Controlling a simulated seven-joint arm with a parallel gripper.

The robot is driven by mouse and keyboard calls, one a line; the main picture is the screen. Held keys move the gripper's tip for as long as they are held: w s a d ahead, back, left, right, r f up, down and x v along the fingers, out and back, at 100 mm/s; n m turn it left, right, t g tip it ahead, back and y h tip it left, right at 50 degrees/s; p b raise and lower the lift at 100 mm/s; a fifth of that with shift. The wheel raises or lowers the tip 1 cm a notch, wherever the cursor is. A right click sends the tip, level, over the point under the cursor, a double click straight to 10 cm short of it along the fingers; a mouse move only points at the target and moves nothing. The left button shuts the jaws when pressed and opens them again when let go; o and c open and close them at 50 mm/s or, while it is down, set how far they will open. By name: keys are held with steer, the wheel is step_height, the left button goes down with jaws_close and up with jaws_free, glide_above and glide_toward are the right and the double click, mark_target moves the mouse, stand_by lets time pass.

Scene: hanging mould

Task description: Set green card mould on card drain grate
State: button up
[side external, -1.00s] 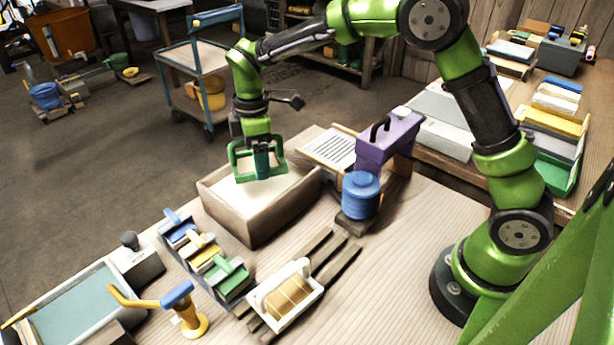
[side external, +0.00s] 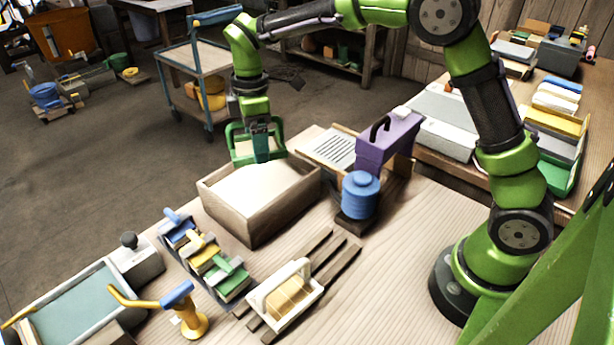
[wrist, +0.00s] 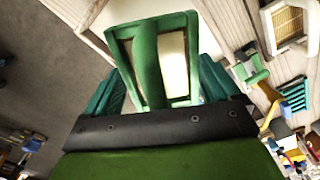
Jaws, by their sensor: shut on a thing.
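The green mould (side external: 234,143) is a rectangular frame with a handle across it. My gripper (side external: 261,146) is shut on its handle and holds it over the back left part of a wooden box of pale material. The mould (wrist: 147,65) also shows in the wrist view, between the teal fingers, with a pale surface seen through its frame. A pale slotted grate (side external: 331,147) lies behind the box, to the right of my gripper. I cannot tell for sure that it is the card drain grate. Dark wooden slats (side external: 341,262) lie at the front, partly under a white mould.
The wooden box (side external: 262,217) stands below my gripper. A purple press (side external: 385,145) and a blue round stack (side external: 361,196) stand right of it. A white mould (side external: 264,302) and a yellow-blue tool (side external: 190,315) are in front. The table's right middle is clear.

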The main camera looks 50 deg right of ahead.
steer(key=d+f+m, duration=0.1)
steer(key=d+m, duration=0.3)
steer(key=d, duration=0.9)
steer(key=m, duration=0.6)
glide_above(335, 148)
step_height(335, 148, down, 3)
steer(key=shift+s+a+r, duration=0.1)
steer(key=shift+a, duration=0.05)
steer(key=shift+f+m, duration=0.25)
steer(key=shift+m, duration=0.35)
steer(key=shift+f+m, duration=0.25)
steer(key=shift+m, duration=0.15)
steer(key=shift+f, duration=2.4)
steer(key=shift+f, duration=0.4)
steer(key=o, duration=0.8)
